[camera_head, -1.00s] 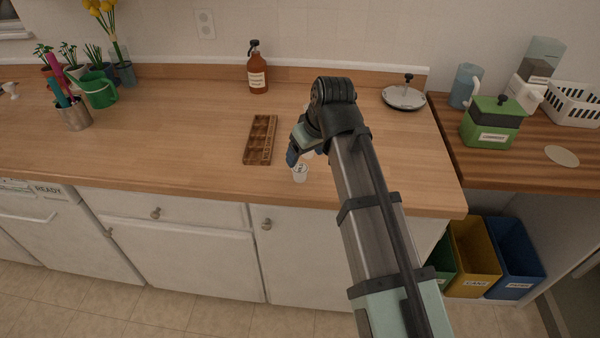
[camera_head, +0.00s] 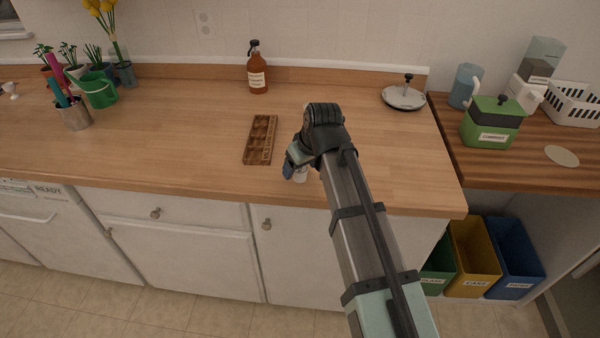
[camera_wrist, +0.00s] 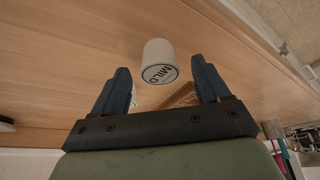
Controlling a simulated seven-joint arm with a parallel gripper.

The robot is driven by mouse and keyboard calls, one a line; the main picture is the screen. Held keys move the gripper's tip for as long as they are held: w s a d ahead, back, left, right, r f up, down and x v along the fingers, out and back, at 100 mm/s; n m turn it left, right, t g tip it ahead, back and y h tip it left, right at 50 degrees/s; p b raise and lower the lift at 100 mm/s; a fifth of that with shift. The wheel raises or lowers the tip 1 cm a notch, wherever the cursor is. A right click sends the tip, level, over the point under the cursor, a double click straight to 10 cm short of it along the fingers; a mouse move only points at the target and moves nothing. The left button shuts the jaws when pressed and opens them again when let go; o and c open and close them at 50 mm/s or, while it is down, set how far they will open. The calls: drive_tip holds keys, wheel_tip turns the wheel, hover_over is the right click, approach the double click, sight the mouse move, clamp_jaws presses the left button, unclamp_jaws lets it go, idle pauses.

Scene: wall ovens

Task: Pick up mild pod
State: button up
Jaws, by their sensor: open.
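The mild pod is a small white cup with a round lid lettered "MILD" (camera_wrist: 159,64). In the wrist view it lies ahead of my gripper (camera_wrist: 160,84), whose two dark blue fingers are spread apart with nothing held. The pod's lid appears near the gap between the fingertips, not gripped. In the head view the pod (camera_head: 301,175) stands near the counter's front edge, partly hidden by my gripper (camera_head: 289,170). Another white item (camera_wrist: 133,98) is partly hidden behind the left finger in the wrist view.
A brown wooden compartment tray (camera_head: 261,140) lies left of my gripper. A brown bottle (camera_head: 257,75) stands at the back, and a silver lid (camera_head: 404,97) lies at the back right. The wooden counter (camera_head: 190,130) is clear around the tray.

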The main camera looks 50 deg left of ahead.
drive_tip(key=c, duration=1.1)
